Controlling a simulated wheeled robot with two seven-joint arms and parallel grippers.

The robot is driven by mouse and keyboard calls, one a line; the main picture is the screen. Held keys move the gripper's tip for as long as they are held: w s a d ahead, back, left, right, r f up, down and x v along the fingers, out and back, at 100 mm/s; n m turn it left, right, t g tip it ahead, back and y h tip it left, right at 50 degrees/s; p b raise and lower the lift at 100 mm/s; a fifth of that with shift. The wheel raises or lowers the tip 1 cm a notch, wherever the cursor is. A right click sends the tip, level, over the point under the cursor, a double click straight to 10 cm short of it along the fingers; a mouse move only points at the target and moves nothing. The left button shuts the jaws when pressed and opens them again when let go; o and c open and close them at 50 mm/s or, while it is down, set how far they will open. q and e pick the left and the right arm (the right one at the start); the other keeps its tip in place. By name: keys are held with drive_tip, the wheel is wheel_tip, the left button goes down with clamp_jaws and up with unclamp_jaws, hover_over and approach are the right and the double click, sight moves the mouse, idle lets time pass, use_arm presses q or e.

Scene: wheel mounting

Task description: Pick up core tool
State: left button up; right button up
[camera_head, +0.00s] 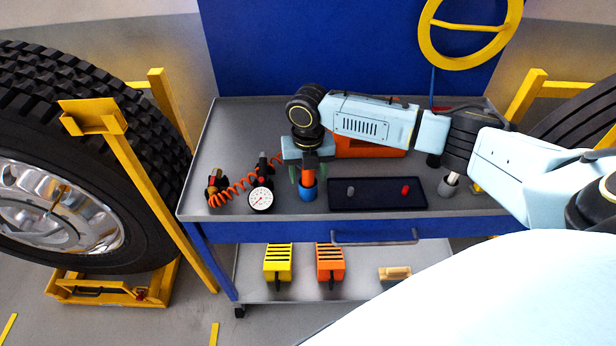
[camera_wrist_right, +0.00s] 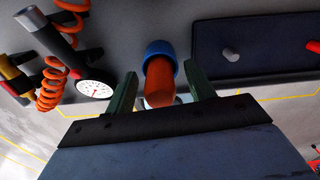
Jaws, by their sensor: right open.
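A tool with an orange handle (camera_head: 308,182), likely the core tool, stands upright in a blue round holder (camera_head: 308,194) on the grey cart top. My right gripper (camera_head: 307,173) is directly over it, pointing down, with its green fingers apart. In the right wrist view the orange handle (camera_wrist_right: 159,85) lies between the two open fingers (camera_wrist_right: 162,78), with the blue holder (camera_wrist_right: 160,50) beyond. The gap on each side shows, so the fingers do not appear to grip it. My left gripper is not in view.
Left of the tool are a pressure gauge (camera_head: 261,199) and a coiled red hose (camera_head: 232,190). A dark tray (camera_head: 377,205) with a grey and a red piece lies to the right. An orange item (camera_head: 372,148) lies behind my arm. A large wheel (camera_head: 60,200) stands at left.

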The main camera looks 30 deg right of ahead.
drive_tip(key=c, duration=1)
wheel_tip(320, 180, up, 10)
drive_tip(key=shift+r+p, duration=0.1)
drive_tip(key=shift+p, duration=0.5)
drive_tip(key=shift+c, duration=0.3)
drive_tip(key=o, duration=0.5)
clamp_jaws()
